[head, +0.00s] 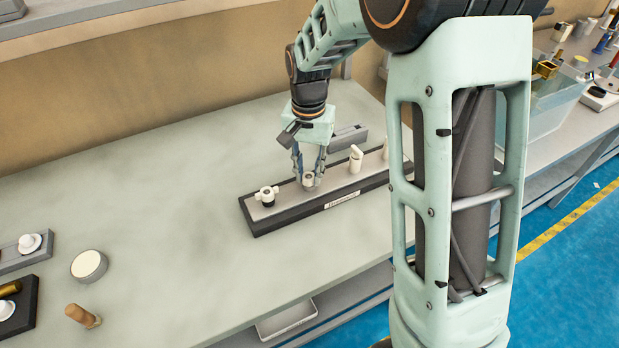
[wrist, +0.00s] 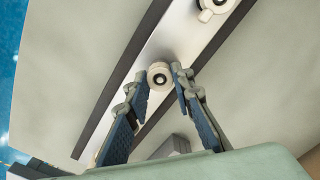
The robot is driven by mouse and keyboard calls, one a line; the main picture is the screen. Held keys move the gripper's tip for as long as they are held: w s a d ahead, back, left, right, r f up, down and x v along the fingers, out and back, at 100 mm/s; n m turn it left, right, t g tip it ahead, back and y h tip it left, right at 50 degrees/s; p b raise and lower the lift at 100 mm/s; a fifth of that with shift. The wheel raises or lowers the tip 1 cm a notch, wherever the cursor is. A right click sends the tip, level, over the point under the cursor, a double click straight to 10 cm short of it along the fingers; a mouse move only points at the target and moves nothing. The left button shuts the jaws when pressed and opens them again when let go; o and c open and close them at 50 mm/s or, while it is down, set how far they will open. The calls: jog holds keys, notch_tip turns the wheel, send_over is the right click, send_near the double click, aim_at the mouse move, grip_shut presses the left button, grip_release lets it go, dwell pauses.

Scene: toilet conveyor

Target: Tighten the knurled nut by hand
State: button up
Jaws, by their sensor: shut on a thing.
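A long fixture with a dark base and a pale metal top plate (head: 333,185) lies on the bench. A round, pale knurled nut (head: 309,181) sits on this plate; in the wrist view it is a pale ring (wrist: 153,77) around a dark centre with a light core. My gripper (head: 309,176) points down over the fixture and is shut on the nut, one finger at each side. In the wrist view the fingertips (wrist: 162,78) flank the ring. The fingers partly hide the nut in the head view, and its knurling is too small to make out.
A white fitting with a dark collar (head: 267,195) stands left of the nut on the fixture, and a white upright fitting (head: 356,158) to the right. A grey block (head: 348,137) lies behind. A round pale-topped puck (head: 89,266) and wooden peg (head: 82,315) stand front left. The bench middle is clear.

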jog(key=shift+m, duration=0.4)
jog(key=m, duration=0.5)
dwell(0.3)
jog(key=m+p, duration=0.1)
jog(key=m, duration=0.2)
jog(key=shift+a+r+m, duration=0.1)
jog(key=shift+m, duration=0.2)
jog(key=shift+m+p, duration=0.3)
jog(key=shift+m, duration=0.5)
jog(key=o, duration=0.8)
jog(key=shift+c, duration=0.2)
